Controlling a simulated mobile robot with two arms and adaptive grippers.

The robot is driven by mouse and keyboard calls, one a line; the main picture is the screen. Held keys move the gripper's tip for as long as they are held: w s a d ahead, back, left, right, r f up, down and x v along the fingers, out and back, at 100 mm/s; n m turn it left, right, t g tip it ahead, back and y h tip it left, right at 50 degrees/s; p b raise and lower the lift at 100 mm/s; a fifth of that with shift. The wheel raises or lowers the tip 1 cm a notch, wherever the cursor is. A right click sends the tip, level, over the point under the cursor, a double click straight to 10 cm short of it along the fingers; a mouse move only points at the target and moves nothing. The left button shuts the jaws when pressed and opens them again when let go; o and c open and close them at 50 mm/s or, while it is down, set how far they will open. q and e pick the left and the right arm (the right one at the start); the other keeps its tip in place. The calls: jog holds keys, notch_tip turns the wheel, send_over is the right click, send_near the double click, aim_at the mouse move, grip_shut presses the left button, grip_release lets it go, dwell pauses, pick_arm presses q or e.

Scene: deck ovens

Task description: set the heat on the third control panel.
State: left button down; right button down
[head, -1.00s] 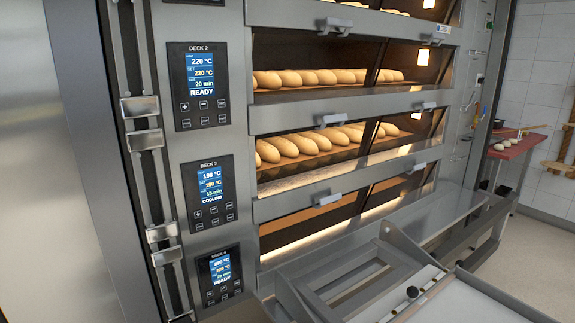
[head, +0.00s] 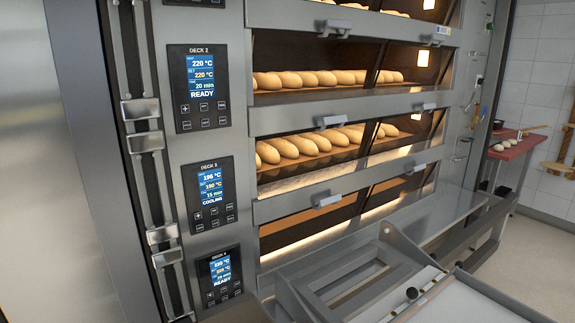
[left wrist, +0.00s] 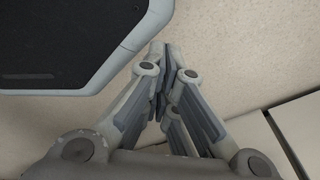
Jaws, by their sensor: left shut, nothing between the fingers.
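The third control panel (head: 209,194), labelled DECK 3, is on the grey oven front in the head view. Its lit blue screen (head: 209,187) shows about 196 °C on top, a smaller orange set value that seems to be 190 °C, 15 min and the word COOLING. Two rows of small buttons (head: 213,215) sit below the screen. Nothing covers the panel. My left gripper (left wrist: 162,55) shows only in the left wrist view, with its fingers together and empty above a pale floor, away from any panel. My right gripper is in neither view.
The DECK 2 panel (head: 198,87) is above and the DECK 4 panel (head: 220,278) below; both read READY. A metal rail with brackets (head: 145,140) runs left of the panels. Loaves (head: 290,147) fill decks at right. A metal loader frame (head: 350,285) stands at lower right.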

pick_arm(q)
jog(key=shift+s+a+f, duration=0.1)
jog(key=shift+s+f, duration=0.15)
jog(key=shift+s, duration=0.3)
jog(key=shift+s+a+f, duration=0.15)
jog(key=shift+s+f, duration=0.05)
jog(key=shift+s, duration=0.4)
jog(key=shift+s+a+f, duration=0.1)
jog(key=shift+s+f, duration=0.15)
jog(key=shift+s, duration=0.3)
